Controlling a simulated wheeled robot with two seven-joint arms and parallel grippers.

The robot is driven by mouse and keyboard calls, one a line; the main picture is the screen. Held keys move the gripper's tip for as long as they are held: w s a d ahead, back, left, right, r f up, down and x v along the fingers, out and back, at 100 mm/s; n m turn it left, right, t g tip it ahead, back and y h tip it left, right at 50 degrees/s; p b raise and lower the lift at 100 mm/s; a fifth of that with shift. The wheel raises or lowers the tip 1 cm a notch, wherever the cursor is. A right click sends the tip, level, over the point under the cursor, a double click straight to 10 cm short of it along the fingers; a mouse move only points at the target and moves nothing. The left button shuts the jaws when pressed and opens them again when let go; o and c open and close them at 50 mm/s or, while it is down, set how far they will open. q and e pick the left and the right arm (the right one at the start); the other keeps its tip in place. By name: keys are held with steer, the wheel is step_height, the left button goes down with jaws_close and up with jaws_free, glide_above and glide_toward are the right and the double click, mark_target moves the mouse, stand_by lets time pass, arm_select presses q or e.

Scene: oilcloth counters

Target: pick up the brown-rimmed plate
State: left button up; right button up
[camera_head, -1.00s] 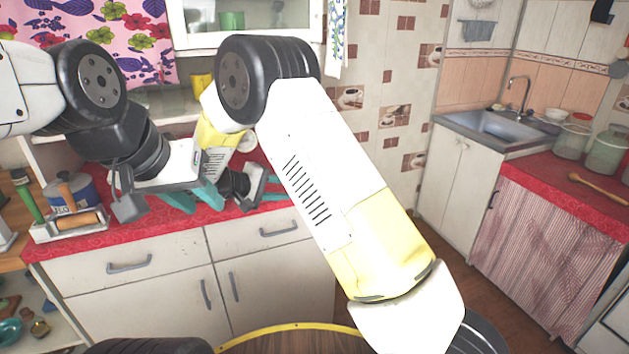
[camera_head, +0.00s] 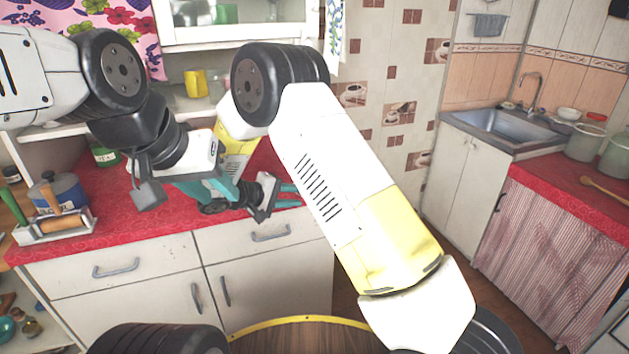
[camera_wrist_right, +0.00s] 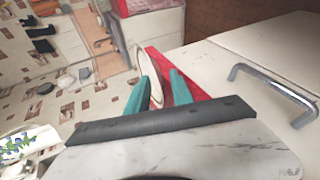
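A pale plate with a thin darker rim (camera_wrist_right: 152,84) shows steeply foreshortened in the right wrist view, on the red counter top. I take it for the brown-rimmed plate, though the rim colour is hard to tell. It appears between the two teal fingers of my right gripper (camera_wrist_right: 158,92), nearer the left finger, with a gap to the other. This gripper is open and also shows low over the counter's front edge in the head view (camera_head: 289,195). There my right arm hides the plate. My left gripper (camera_head: 214,187) is over the counter, left of the right one, its fingers apart and empty.
The red counter (camera_head: 112,205) holds a blue tin (camera_head: 66,190), a rack with a rolling pin (camera_head: 60,222) and a green-labelled jar (camera_head: 105,156) at left. A yellow mug (camera_head: 195,83) stands on the shelf behind. A sink (camera_head: 508,125) is at far right.

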jaws_close()
stand_by(1.2)
